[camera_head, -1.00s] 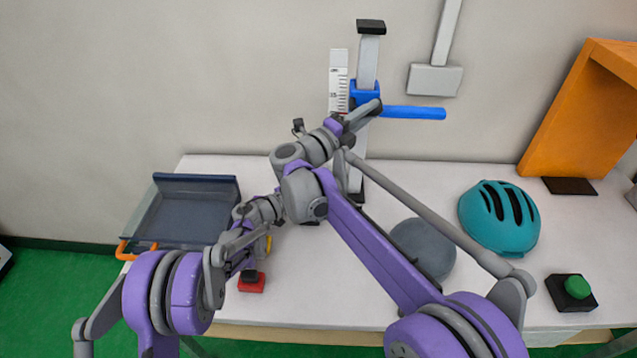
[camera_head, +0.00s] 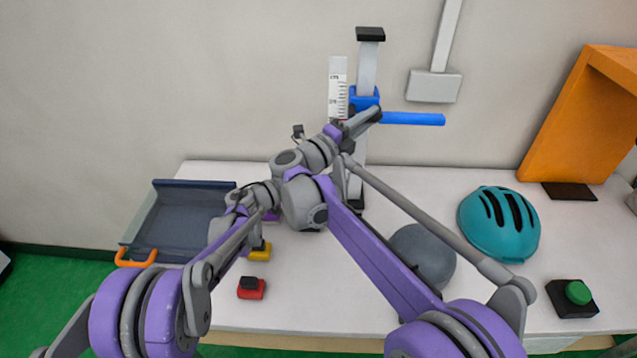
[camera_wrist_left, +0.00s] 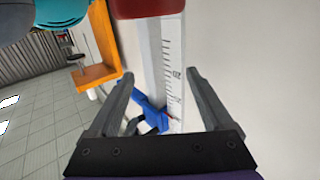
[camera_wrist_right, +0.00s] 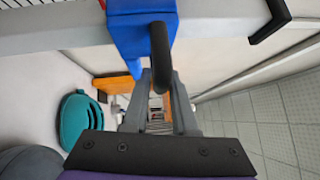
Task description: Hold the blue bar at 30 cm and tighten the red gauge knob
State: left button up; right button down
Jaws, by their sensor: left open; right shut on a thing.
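The blue bar (camera_head: 412,118) sticks out to the right from a blue carriage (camera_head: 363,98) on a grey upright post. My right gripper (camera_head: 375,115) is at the carriage, and in the right wrist view (camera_wrist_right: 160,80) its jaws are shut on the carriage's black handle (camera_wrist_right: 159,48). A dark red part (camera_wrist_left: 148,8), probably the gauge knob, is cut off at the top of the left wrist view. The bar's exact height cannot be read.
A blue-grey tray (camera_head: 150,215) with an orange handle stands at the left. Red (camera_head: 251,289) and yellow (camera_head: 260,252) blocks sit near it. A grey ball (camera_head: 422,255), teal helmet (camera_head: 500,225), green button (camera_head: 577,292) and orange box (camera_head: 568,125) stand at the right.

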pick_arm(q)
jog(key=shift+r, duration=1.4)
pick_arm(e)
jog(key=c, duration=0.8)
grip_release()
jog(key=shift+o, duration=0.2)
pick_arm(q)
jog(key=shift+s, duration=0.1)
